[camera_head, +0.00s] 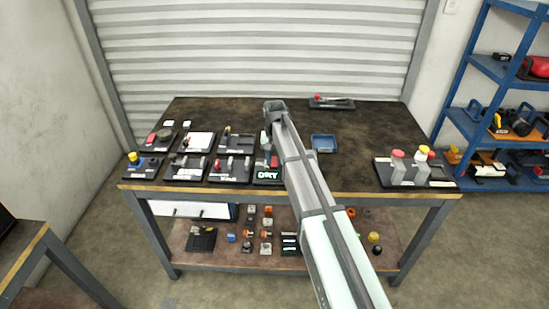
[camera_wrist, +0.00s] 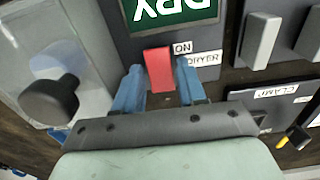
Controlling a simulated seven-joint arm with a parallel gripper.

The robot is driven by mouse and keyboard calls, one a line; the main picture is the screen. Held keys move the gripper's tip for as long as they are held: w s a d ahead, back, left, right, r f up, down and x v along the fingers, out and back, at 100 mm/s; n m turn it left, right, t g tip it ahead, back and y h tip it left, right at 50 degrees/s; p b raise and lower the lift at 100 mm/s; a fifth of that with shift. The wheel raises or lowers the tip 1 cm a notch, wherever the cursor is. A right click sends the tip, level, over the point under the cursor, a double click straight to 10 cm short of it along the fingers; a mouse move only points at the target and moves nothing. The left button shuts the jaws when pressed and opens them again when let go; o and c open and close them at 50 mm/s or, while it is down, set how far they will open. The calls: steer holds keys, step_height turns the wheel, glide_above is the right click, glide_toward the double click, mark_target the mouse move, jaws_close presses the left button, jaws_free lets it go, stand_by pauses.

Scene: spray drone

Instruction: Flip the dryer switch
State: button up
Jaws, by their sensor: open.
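The dryer switch is a red lever (camera_wrist: 159,69) on a dark panel in the wrist view. Labels reading "ON" and "DRYER" (camera_wrist: 203,59) sit beside it, and a green "DRY" sign (camera_wrist: 175,12) shows upside down above it. My gripper (camera_wrist: 159,88) is open, with one blue finger on each side of the red lever. I cannot tell whether either finger touches it. In the head view the DRY panel (camera_head: 268,175) is at the front middle of the table, and my arm partly hides it.
The dark table (camera_head: 375,133) holds several other switch panels at left, close to the DRY panel. A blue tray (camera_head: 323,143) is right of my arm. A clear case with a black knob (camera_wrist: 50,99) and grey levers (camera_wrist: 260,40) flank the switch in the wrist view.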

steer(key=c, duration=0.7)
steer(key=shift+w+g, duration=0.25)
steer(key=shift+g, duration=0.15)
jaws_close()
steer(key=shift+g, duration=0.4)
steer(key=o, duration=0.7)
jaws_free()
steer(key=shift+s, duration=0.1)
